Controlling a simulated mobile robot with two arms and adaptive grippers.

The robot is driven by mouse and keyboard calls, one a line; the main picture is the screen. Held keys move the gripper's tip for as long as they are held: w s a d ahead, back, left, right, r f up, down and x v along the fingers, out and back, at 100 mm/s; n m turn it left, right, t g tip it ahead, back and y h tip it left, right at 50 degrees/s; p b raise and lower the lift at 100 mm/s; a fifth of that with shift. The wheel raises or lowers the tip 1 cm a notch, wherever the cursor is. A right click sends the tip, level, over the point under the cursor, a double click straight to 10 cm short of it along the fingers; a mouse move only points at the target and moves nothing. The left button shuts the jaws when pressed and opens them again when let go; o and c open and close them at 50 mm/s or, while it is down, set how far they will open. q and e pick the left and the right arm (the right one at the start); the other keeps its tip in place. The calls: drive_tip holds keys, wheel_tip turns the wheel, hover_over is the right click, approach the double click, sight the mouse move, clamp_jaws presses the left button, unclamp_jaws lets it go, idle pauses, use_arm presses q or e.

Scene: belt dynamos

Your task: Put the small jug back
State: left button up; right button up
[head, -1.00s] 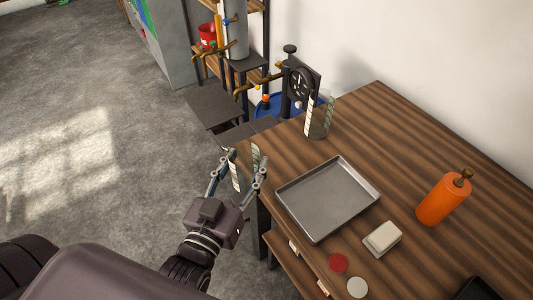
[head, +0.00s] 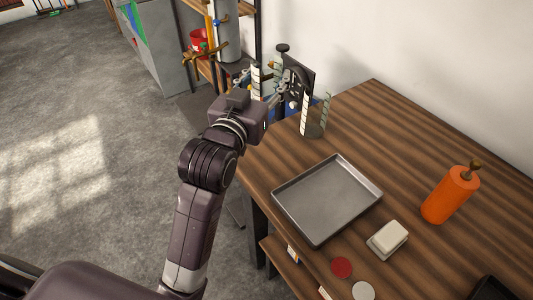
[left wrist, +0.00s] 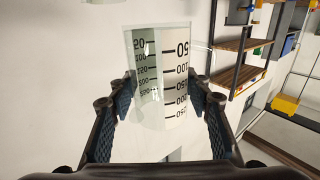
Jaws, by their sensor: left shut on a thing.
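The small jug (head: 256,72) is clear, with a white graduated scale. My left gripper (head: 266,83) is shut on it and holds it past the table's far left corner, near the shelf rack. In the left wrist view the jug (left wrist: 160,70) sits between both fingers, with its printed marks facing the camera, and I see nothing inside it. A second clear jug (head: 314,121) with a striped scale stands on the wooden table (head: 400,125), right of my gripper. My right gripper is not in view.
A black dial device (head: 297,78) stands close behind my gripper. The table holds a metal tray (head: 327,200), an orange bottle (head: 449,197), a white block on a dish (head: 389,236) and red and white discs. A shelf rack (head: 235,62) and red bucket (head: 200,42) stand behind.

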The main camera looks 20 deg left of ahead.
use_arm(q)
drive_tip(key=shift+f+b, duration=0.65)
drive_tip(key=shift+f, duration=8.9)
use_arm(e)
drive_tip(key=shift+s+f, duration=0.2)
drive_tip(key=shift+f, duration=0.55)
use_arm(q)
drive_tip(key=shift+f, duration=0.15)
drive_tip(key=o, duration=1.4)
drive_tip(key=shift+o, duration=0.2)
